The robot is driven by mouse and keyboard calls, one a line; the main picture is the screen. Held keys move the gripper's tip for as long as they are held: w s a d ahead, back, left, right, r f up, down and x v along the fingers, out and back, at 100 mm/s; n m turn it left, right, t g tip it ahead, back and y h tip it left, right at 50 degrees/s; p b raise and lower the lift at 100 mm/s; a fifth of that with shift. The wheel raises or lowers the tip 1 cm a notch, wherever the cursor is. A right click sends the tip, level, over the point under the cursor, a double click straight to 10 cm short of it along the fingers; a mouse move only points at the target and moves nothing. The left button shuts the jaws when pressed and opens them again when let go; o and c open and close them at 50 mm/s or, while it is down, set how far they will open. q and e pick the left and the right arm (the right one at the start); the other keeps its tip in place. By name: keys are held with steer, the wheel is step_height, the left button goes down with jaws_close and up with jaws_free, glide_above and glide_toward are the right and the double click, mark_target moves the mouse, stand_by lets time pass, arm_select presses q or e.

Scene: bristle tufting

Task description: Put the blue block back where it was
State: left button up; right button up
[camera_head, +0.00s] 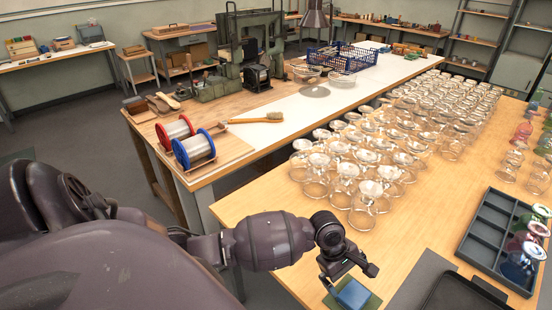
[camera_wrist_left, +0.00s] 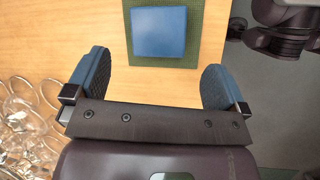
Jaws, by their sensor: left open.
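The blue block (camera_head: 351,294) lies on a green mat (camera_head: 373,303) near the bottom of the head view. In the left wrist view the block (camera_wrist_left: 160,32) sits on the mat (camera_wrist_left: 194,38), inside its edges. My left gripper (camera_head: 350,272) is just above the block in the head view, partly covering it. In the left wrist view the left gripper (camera_wrist_left: 153,75) has its fingers wide apart with only bare wood between them. The block is ahead of the fingers and apart from them. My right gripper cannot be made out.
Many upside-down glasses (camera_head: 362,207) stand on the wooden table (camera_head: 270,200), left of the gripper in the wrist view. A grey compartment tray (camera_head: 492,232) lies to the right. A dark arm part (camera_wrist_left: 285,30), apparently mine, shows right of the mat.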

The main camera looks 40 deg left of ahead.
arm_select(q)
steer(key=s+f+m+t, duration=0.2)
steer(key=shift+s+d+f+m, duration=0.2)
steer(key=shift+s+f+m, duration=0.15)
steer(key=shift+s+m, duration=0.05)
steer(key=s+m+t, duration=0.1)
steer(key=s+a+f+m+t, duration=0.1)
steer(key=s+f+m+t, duration=0.1)
steer(key=m, duration=0.1)
steer(key=shift+s+a+y, duration=0.3)
steer(key=shift+s+a, duration=0.05)
steer(key=shift+a, duration=0.05)
steer(key=s+a+r+m+t+y, duration=0.1)
steer(key=s+a+m+t+y, duration=0.3)
steer(key=s+a+m, duration=0.4)
steer(key=s+m, duration=0.1)
steer(key=s, duration=0.2)
steer(key=shift+a+t+y, duration=0.2)
steer(key=shift+t+y, duration=0.2)
steer(key=shift+f, duration=0.1)
